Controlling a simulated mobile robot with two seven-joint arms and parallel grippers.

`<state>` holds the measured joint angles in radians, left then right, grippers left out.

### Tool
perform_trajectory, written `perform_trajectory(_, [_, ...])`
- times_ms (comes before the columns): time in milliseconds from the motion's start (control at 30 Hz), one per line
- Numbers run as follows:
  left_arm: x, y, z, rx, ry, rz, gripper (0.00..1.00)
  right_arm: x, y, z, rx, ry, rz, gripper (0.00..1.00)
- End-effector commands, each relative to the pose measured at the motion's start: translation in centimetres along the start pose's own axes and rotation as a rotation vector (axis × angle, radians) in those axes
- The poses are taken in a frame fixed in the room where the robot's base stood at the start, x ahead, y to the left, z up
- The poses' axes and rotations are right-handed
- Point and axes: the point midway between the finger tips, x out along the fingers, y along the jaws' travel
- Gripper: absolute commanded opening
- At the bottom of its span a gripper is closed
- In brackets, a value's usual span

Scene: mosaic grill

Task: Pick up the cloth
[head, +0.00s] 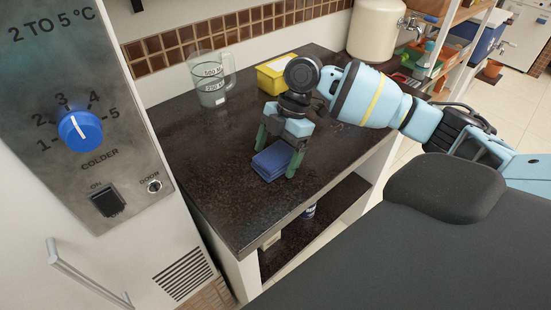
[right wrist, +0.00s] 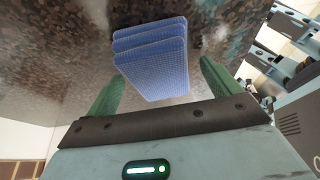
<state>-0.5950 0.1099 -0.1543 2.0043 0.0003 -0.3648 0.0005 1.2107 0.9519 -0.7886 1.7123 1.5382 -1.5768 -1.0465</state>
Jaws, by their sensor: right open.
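The cloth (head: 272,160) is blue and folded into a flat stack, lying on the dark speckled counter. My right gripper (head: 276,160) is open above it, with its green fingers on either side of the cloth. In the right wrist view the folded layers of the cloth (right wrist: 150,58) show between and beyond the spread fingertips of the right gripper (right wrist: 160,82). I cannot tell whether either finger touches the cloth. My left gripper is not in view.
On the dark counter (head: 215,165) stand a clear measuring jug (head: 210,82) and a yellow box (head: 277,73), behind the gripper. A cream container (head: 375,32) stands at the back. A steel appliance (head: 75,100) borders the counter at left. The counter's front part is clear.

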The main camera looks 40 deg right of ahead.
Motion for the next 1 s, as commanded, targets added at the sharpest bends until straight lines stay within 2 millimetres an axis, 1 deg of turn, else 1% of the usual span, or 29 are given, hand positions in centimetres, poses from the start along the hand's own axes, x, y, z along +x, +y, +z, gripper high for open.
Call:
perform_trajectory(100, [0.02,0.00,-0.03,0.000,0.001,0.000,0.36,0.51,0.00,-0.03,0.000,0.000,0.001,0.89])
perform_trajectory(733, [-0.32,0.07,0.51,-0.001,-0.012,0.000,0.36,0.69,0.00,0.05,0.001,0.001,0.002,0.89])
perform_trajectory(900, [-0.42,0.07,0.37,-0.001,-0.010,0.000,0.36,0.86,-0.01,0.13,0.001,0.001,0.001,0.89])
perform_trajectory(1000, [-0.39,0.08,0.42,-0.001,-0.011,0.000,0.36,0.89,0.00,0.14,0.001,0.000,0.001,0.76])
